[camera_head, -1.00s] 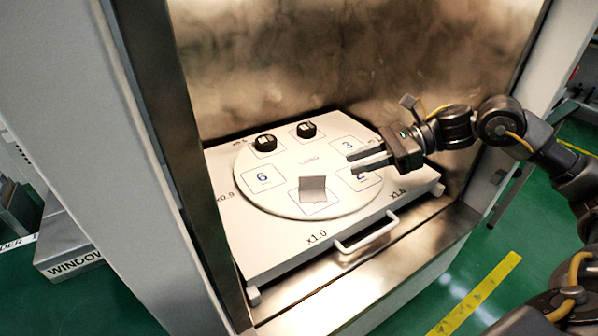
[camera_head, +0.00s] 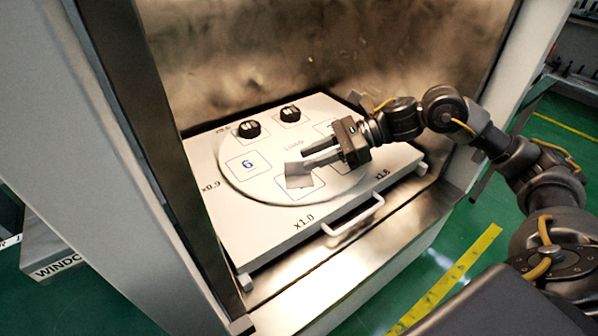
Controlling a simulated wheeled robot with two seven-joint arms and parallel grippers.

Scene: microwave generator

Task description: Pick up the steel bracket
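The steel bracket (camera_head: 297,179), a small grey bent plate, sits on the near part of the round white turntable (camera_head: 236,190). My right gripper (camera_head: 305,160) reaches in from the right, with its two fingers pointing left and their tips at the upper right edge of the bracket. A narrow gap shows between the fingers, so it looks open. Whether the tips touch the bracket or have its edge between them cannot be told. My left gripper is not in view.
Two black knob-like parts (camera_head: 249,129) (camera_head: 290,114) stand at the back of the turntable. The turntable lies on a white tray with a front handle (camera_head: 352,216). Metal cabinet walls close in the left and back; the front is open.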

